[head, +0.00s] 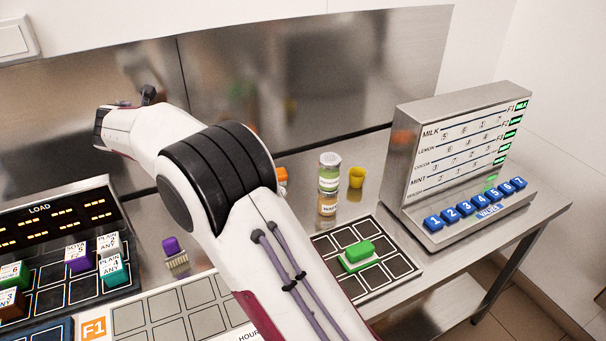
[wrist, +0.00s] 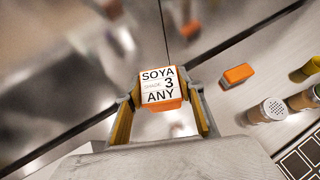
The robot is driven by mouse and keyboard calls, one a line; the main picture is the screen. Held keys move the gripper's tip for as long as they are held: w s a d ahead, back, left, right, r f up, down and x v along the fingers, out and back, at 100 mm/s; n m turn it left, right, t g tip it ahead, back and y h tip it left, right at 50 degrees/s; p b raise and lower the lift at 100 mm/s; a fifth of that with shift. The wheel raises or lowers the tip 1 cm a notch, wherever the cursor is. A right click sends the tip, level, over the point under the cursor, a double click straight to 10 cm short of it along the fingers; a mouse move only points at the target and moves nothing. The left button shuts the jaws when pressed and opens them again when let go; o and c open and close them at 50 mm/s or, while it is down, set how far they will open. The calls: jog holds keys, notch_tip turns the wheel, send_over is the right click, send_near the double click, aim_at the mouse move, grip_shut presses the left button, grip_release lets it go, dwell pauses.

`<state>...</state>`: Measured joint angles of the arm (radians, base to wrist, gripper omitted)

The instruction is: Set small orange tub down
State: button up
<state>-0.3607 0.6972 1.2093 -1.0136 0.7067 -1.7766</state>
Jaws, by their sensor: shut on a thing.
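The small orange tub (wrist: 162,103) is between the fingers of my gripper (wrist: 163,112) in the wrist view. Its white top label reads SOYA, 3, ANY. My gripper is shut on it, with one finger on each side. The height of the tub above the surface below cannot be told. In the head view my arm hides the gripper and the held tub.
An orange block (wrist: 237,76) lies on the steel counter near two shaker jars (head: 329,172) and a yellow cup (head: 356,177). A dark-celled tray (head: 391,272) carries a green piece (head: 358,252). A button console (head: 462,150) stands right. A purple brush (head: 173,250) and load rack (head: 50,205) are left.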

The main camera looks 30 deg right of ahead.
jog(key=d+m+g+h, duration=0.2)
jog(key=d+m+h, duration=0.25)
jog(key=d, duration=3.65)
notch_tip(320, 180, down, 12)
jog(key=w, duration=0.1)
jog(key=shift+a+r+y, duration=0.15)
jog(key=shift+a+y, duration=0.15)
jog(key=shift+y, duration=0.05)
jog(key=shift+f, duration=3.15)
jog(key=shift+f, duration=1.85)
jog(key=shift+f, duration=0.15)
